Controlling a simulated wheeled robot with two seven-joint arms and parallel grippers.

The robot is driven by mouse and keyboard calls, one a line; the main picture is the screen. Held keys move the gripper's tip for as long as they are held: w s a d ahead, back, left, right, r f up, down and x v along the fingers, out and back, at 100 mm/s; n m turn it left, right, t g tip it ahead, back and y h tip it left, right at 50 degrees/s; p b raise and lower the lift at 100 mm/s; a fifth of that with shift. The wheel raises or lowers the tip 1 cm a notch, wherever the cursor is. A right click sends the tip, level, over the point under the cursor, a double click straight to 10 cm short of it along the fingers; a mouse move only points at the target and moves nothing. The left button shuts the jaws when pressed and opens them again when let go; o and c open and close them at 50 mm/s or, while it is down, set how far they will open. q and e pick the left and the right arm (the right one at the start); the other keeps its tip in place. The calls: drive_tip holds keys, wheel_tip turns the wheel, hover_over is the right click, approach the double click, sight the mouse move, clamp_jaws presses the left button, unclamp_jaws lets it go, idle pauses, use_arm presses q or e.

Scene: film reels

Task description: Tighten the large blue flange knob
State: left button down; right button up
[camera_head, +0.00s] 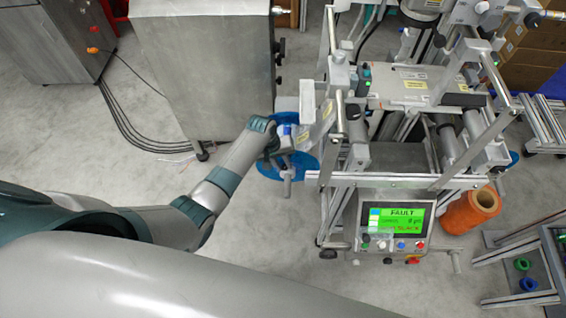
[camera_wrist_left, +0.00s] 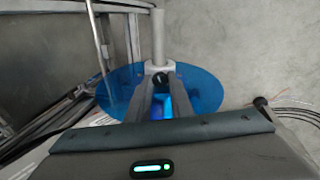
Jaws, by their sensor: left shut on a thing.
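The large blue flange (camera_head: 300,170) is a translucent blue disc on the left side of the machine. It also shows in the left wrist view (camera_wrist_left: 205,92), with a grey shaft (camera_wrist_left: 158,35) rising from its middle. My left gripper (camera_head: 284,145) reaches it from the left. In the left wrist view its two fingers (camera_wrist_left: 160,85) close in at the disc's centre, around a small dark knob (camera_wrist_left: 161,80). A brighter blue part (camera_wrist_left: 160,102) shows between the fingers. The fingers hide part of the hub. My right gripper is not in view.
A grey metal cabinet (camera_head: 205,70) stands at the upper left of the flange. Black cables (camera_head: 122,122) lie on the floor. Open floor is left of the machine.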

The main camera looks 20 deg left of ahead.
use_arm(q)
drive_tip(key=shift+m+p, duration=0.45)
drive_tip(key=shift+m, duration=0.65)
drive_tip(key=shift+a+m, duration=0.1)
drive_tip(key=shift+m, duration=1)
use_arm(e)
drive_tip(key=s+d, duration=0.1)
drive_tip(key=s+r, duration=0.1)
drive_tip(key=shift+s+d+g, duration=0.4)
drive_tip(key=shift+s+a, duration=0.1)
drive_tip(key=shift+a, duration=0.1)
use_arm(q)
drive_tip(key=c, duration=1.8)
unclamp_jaws()
drive_tip(key=shift+c, duration=0.2)
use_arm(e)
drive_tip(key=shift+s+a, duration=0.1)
use_arm(q)
drive_tip(key=shift+r, duration=0.15)
